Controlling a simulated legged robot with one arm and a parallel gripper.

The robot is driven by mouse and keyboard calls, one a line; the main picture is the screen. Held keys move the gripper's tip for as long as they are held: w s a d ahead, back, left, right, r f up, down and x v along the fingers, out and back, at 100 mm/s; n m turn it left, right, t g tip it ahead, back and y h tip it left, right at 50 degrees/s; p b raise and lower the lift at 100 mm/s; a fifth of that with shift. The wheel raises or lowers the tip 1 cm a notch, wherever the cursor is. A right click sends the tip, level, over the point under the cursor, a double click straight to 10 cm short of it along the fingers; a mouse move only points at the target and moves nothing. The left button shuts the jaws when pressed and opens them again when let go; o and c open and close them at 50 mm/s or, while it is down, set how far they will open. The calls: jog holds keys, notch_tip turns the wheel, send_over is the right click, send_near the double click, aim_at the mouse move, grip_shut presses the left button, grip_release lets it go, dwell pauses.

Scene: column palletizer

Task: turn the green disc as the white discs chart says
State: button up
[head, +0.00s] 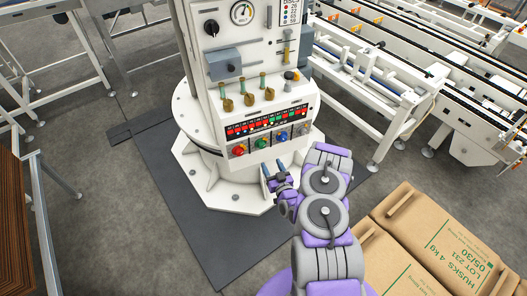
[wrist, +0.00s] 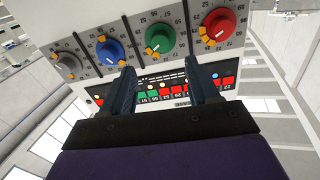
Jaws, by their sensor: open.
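The green disc (head: 261,143) is on the sloping front panel of the white column, between the red and blue discs. In the wrist view the green disc (wrist: 160,38) lies just beyond my fingertips, with an orange mark at its lower left and a printed number scale around it. My gripper (head: 273,173) is open and empty, below and apart from the discs; its two fingers (wrist: 160,72) point toward the green disc. The white discs chart (head: 290,13) is high on the column, cut by the picture's top; its small numbers are hard to read.
The red disc (wrist: 219,24), blue disc (wrist: 110,48) and grey disc (wrist: 67,65) sit close beside the green one. Brass-coloured valves (head: 249,99) stand above the display strip (head: 260,124). Cardboard boxes (head: 420,240) lie at right; conveyors (head: 385,90) stand behind.

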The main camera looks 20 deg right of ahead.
aim_at(263, 147)
jog(key=w+b, duration=0.3)
jog(key=w, duration=0.7)
jog(key=shift+w+a, duration=0.15)
jog(key=shift+a, duration=0.05)
jog(key=c, duration=1)
